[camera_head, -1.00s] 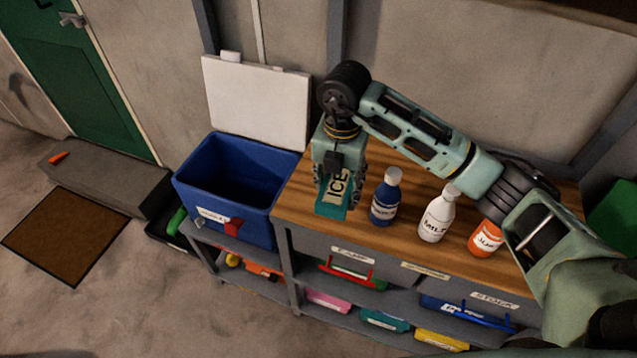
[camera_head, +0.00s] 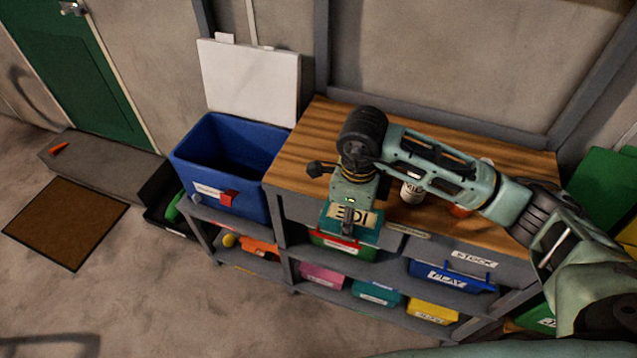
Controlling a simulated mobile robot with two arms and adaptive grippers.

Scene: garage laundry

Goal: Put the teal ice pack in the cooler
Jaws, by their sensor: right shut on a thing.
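The teal ice pack (camera_head: 338,225) has a cream label with dark lettering and hangs in front of the workbench's front edge. My right gripper (camera_head: 348,215) is shut on it and points down; the fingers are partly hidden. The blue cooler (camera_head: 243,201) stands open to the left of the workbench, its white lid (camera_head: 250,82) raised against the wall. Its inside is dark, and I see nothing in it. The ice pack is to the right of the cooler and apart from it. My left gripper is not in view.
The wooden workbench top (camera_head: 305,150) holds a white bottle (camera_head: 411,192) and an orange one (camera_head: 460,211), both partly behind my right arm. Shelves below hold coloured bins, such as a pink bin (camera_head: 322,275). A brown mat (camera_head: 65,222) lies on the floor at left.

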